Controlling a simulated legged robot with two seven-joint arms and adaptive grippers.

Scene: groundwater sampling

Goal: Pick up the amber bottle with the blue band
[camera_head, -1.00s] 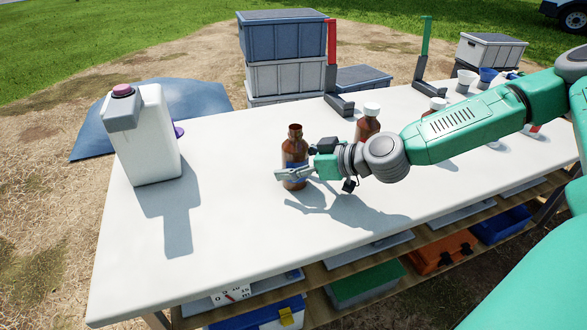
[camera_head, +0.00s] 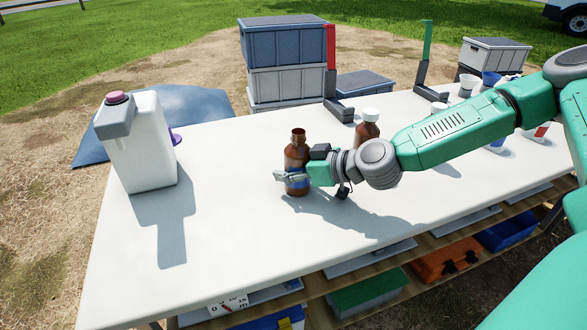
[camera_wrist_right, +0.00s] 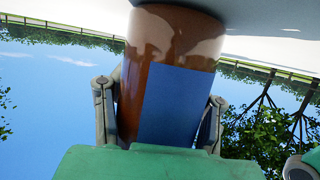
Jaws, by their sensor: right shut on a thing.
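The amber bottle with the blue band (camera_head: 296,158) stands upright near the middle of the white table, its neck uncapped. My right gripper (camera_head: 290,180) reaches it from the right and is shut around its lower body. In the right wrist view the brown bottle (camera_wrist_right: 133,80) with its blue band (camera_wrist_right: 178,100) fills the space between the two fingers (camera_wrist_right: 158,120). The bottle's base looks to be on or just at the table; I cannot tell whether there is a gap. My left gripper is not in view.
A second amber bottle with a white cap (camera_head: 367,130) stands behind my right wrist. A white jug (camera_head: 142,150) stands at the left. Stacked crates (camera_head: 285,60), a red-topped stand (camera_head: 331,60) and a green-topped stand (camera_head: 425,50) are at the back. The front left tabletop (camera_head: 200,270) is clear.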

